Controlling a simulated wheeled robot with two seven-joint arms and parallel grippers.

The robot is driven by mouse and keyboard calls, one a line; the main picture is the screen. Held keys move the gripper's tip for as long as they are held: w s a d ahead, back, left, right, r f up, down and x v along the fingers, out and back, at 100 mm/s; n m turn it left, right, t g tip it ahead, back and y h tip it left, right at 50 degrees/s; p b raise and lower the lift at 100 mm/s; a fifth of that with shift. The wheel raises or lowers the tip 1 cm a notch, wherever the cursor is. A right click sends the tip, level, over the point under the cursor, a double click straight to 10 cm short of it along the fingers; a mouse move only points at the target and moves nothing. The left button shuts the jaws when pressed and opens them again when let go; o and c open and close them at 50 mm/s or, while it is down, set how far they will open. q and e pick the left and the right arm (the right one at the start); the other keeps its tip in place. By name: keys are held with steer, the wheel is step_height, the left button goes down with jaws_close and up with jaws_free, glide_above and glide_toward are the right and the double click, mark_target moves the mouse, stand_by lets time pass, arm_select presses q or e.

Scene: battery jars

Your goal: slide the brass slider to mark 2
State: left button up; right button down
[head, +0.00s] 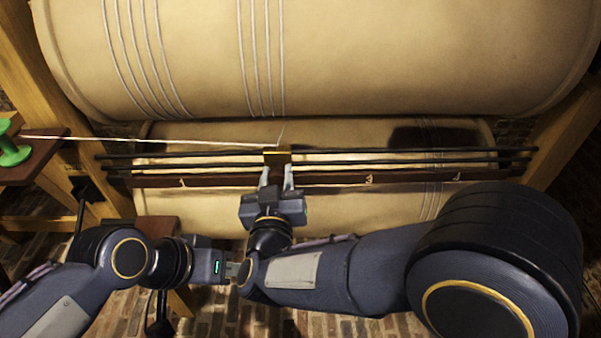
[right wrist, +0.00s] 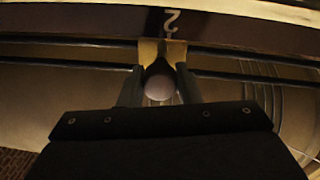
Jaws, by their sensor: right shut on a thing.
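The brass slider (head: 277,157) sits on two dark parallel rods in the head view. My right gripper (head: 276,178) is shut on the slider's knob from the near side.
Black rods (head: 420,155) run left and right above the dark marked wood strip (head: 330,179). A pale wire (head: 160,141) runs from the green spool (head: 12,152) to the slider. Large tan jars (head: 350,60) lie behind; wooden posts (head: 575,120) flank them.

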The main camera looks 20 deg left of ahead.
steer(key=shift+a, duration=0.3)
steer(key=c, duration=1.1)
jaws_free()
steer(key=shift+o, duration=0.2)
